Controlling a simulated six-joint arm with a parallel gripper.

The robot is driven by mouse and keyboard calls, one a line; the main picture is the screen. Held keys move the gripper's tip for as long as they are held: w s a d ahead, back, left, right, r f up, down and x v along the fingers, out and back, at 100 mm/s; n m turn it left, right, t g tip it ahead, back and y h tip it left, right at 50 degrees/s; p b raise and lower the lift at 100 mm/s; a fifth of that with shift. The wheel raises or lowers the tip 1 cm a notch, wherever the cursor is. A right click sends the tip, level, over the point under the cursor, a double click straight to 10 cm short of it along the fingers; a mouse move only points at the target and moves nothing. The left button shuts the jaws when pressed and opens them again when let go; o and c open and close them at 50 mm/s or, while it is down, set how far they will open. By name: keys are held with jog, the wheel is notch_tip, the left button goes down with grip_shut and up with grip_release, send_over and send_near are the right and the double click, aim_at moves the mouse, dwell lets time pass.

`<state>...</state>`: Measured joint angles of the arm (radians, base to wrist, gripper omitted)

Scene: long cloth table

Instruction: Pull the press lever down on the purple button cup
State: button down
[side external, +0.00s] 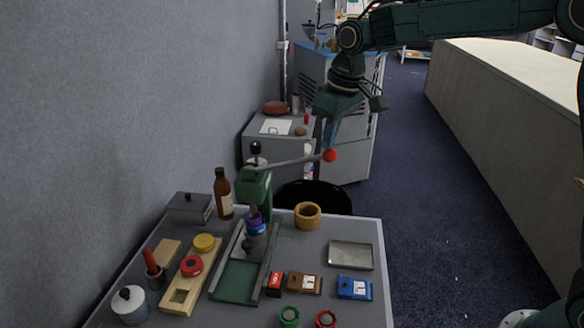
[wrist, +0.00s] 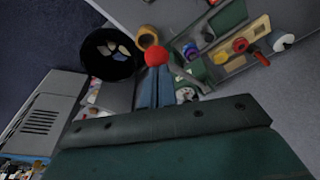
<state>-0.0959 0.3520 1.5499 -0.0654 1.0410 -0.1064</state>
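The green press (side external: 256,190) stands on the grey table. Its lever (side external: 290,162) sticks out to the right, slightly raised, and ends in a red ball (side external: 330,155). The purple button cup (side external: 255,224) sits under the press head, above the dark base plate. My gripper (side external: 329,146) points down just above the red ball. In the wrist view the blue-grey fingers (wrist: 155,85) lie close together and look shut, with the red ball (wrist: 157,56) at their tips. Whether they touch the ball I cannot tell.
A wooden cup (side external: 307,215) and a metal tray (side external: 351,256) stand right of the press. A brown bottle (side external: 224,195) and grey box (side external: 190,207) are left of it. A black bin (side external: 325,194) stands behind the table. Air around the ball is clear.

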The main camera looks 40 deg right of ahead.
aim_at(334, 150)
jog(key=shift+f, duration=0.2)
jog(key=shift+s+d+f, duration=0.15)
jog(key=shift+f, duration=0.6)
jog(key=shift+s+d+f, duration=0.1)
jog(key=shift+f, duration=1.1)
jog(key=shift+s+x, duration=0.25)
jog(key=shift+x, duration=0.85)
jog(key=shift+d+f, duration=0.1)
jog(key=shift+f, duration=0.1)
jog(key=x, duration=0.3)
jog(key=shift+s, duration=0.3)
jog(key=shift+r, duration=0.1)
